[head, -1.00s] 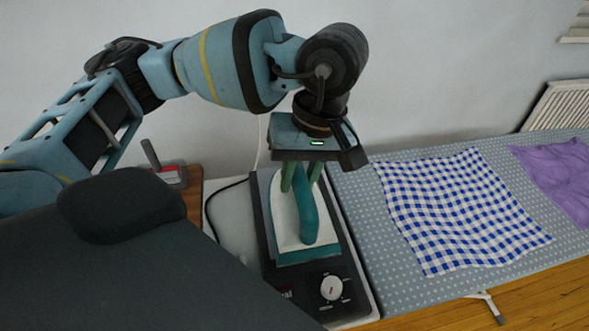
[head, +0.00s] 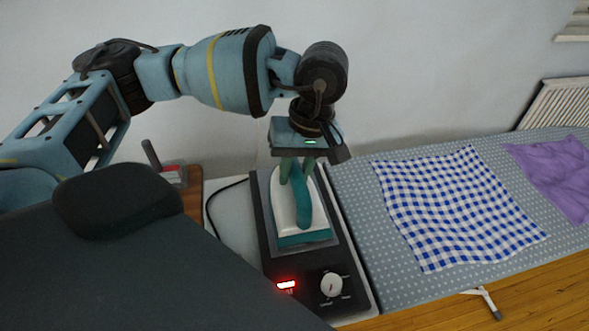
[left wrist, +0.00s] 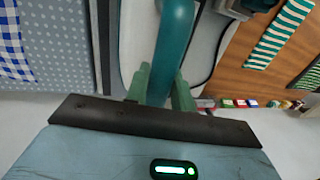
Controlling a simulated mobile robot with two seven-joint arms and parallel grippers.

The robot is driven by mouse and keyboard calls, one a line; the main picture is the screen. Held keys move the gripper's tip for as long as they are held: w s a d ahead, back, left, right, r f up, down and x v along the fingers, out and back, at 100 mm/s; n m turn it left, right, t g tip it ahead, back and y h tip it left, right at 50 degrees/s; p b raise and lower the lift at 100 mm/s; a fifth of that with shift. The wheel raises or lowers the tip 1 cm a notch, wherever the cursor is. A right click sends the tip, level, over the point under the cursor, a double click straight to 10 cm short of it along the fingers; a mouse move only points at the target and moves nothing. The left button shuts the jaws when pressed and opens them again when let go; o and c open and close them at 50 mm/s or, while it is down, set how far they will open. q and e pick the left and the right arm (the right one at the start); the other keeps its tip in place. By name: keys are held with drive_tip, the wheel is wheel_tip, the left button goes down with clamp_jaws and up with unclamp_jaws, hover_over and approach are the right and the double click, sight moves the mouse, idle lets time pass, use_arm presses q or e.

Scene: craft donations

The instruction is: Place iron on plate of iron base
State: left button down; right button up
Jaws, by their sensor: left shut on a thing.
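The iron (head: 304,216) is white with a teal handle and a teal rear edge. My left gripper (head: 297,172) is shut on the teal handle, with a green finger on each side of it. The handle and fingers also show in the left wrist view, where the iron (left wrist: 172,45) fills the upper middle. The iron is over the dark plate of the iron base (head: 340,256); I cannot tell if it touches it. The base has a white dial and a lit red display. My right gripper is not in view.
The ironing board (head: 371,244) stands right of the base, with a blue checked cloth (head: 455,205) and a purple cloth (head: 556,174) on it. A black cord lies left of the base. A wooden surface (left wrist: 262,55) with striped cloths shows in the left wrist view.

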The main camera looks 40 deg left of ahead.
use_arm(q)
drive_tip(key=shift+f, duration=0.15)
drive_tip(key=c, duration=1.2)
unclamp_jaws()
drive_tip(key=shift+f, duration=0.1)
drive_tip(key=r, duration=0.4)
drive_tip(key=w+d+r, duration=0.1)
drive_tip(key=r, duration=0.7)
drive_tip(key=shift+w+d, duration=0.35)
